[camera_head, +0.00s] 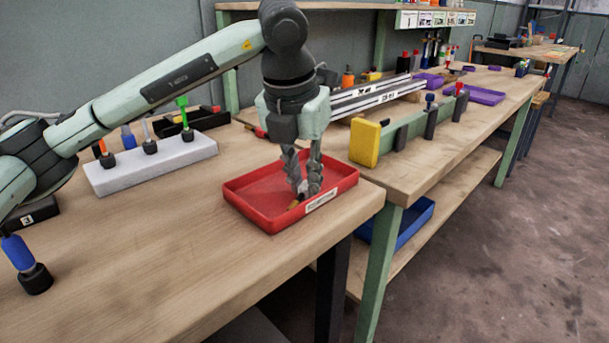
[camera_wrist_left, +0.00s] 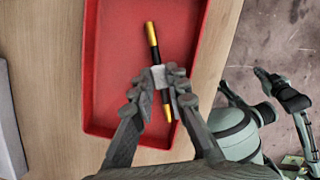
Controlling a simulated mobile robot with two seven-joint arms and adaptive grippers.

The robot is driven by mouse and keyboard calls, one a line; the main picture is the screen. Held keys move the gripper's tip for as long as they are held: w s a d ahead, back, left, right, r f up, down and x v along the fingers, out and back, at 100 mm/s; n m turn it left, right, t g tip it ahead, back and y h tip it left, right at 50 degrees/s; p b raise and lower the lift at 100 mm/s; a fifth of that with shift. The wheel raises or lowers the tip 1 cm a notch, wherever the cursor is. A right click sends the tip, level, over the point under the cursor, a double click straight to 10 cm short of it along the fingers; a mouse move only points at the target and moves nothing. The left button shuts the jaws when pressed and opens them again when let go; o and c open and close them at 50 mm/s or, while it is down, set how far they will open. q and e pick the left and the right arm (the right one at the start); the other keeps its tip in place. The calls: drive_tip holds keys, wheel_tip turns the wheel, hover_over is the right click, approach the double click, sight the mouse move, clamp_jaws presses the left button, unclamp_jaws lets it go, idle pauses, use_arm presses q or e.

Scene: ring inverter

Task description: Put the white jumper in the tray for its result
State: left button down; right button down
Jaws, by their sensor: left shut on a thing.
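The red tray (camera_head: 260,208) sits at the near right corner of the table, with a label on its front wall. My left gripper (camera_head: 306,190) points down into the tray and is shut. In the left wrist view its fingers (camera_wrist_left: 159,82) close around the white middle of the white jumper (camera_wrist_left: 151,35), a thin rod with black sections and gold ends. The jumper lies tilted over the red floor of the tray. Whether it touches the floor is unclear. Part of it is hidden by the fingers.
A white rack (camera_head: 150,165) with several coloured plugs stands to the left. A blue-topped tool (camera_head: 20,255) stands near the left edge. A yellow block (camera_head: 365,143) on a green fixture is right of the tray. Green and black parts of mine show at the wrist view's right.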

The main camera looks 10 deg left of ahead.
drive_tip(key=shift+s+d+f, duration=0.1)
drive_tip(key=shift+s+f, duration=0.05)
drive_tip(key=shift+f, duration=0.05)
use_arm(q)
drive_tip(key=c, duration=1.8)
unclamp_jaws()
use_arm(e)
drive_tip(key=shift+r, duration=0.7)
